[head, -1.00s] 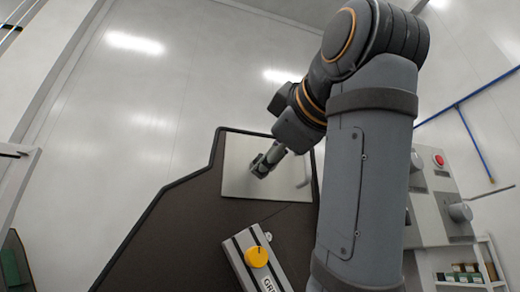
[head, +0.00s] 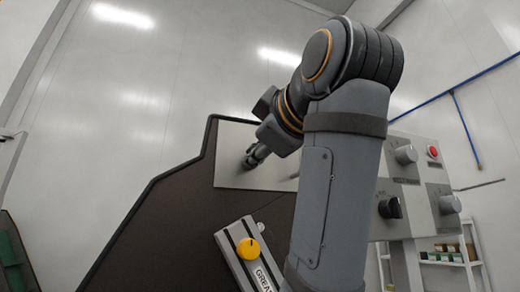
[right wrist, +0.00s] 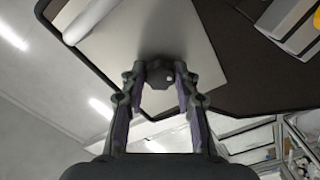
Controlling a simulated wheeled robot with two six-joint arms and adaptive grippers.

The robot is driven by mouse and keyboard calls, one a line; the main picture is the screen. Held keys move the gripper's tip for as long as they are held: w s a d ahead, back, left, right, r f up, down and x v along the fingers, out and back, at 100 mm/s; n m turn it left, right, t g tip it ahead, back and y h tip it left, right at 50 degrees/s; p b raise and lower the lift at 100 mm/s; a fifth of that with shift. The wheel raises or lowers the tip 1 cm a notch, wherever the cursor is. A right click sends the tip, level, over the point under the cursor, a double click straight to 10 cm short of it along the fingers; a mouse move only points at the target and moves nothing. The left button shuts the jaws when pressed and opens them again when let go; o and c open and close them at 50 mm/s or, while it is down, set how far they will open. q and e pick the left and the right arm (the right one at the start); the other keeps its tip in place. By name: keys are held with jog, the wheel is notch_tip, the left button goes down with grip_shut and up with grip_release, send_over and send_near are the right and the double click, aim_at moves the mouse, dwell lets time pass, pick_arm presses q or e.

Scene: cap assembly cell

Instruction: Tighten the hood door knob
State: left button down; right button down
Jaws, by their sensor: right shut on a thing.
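The hood door (head: 230,172) is a pale grey panel set in a dark surface with a black edge. Its knob (right wrist: 158,77) is a small dark faceted piece in the right wrist view, near the panel's edge. My right gripper (head: 252,161) reaches the panel in the head view. In the right wrist view my right gripper (right wrist: 160,79) is shut on the knob, a finger on either side. In the head view the knob is hidden by the gripper. My left gripper is in neither current view.
A grey grease unit with a yellow knob (head: 248,249) sits below the panel. A control box (head: 420,190) with several knobs and a red button (head: 433,152) stands at the right, above shelves (head: 445,262). A pale bar handle (right wrist: 88,22) is on the door.

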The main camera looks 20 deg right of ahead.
jog(key=shift+a+m+b, duration=0.2)
jog(key=shift+m+b, duration=0.75)
jog(key=shift+m, duration=14.55)
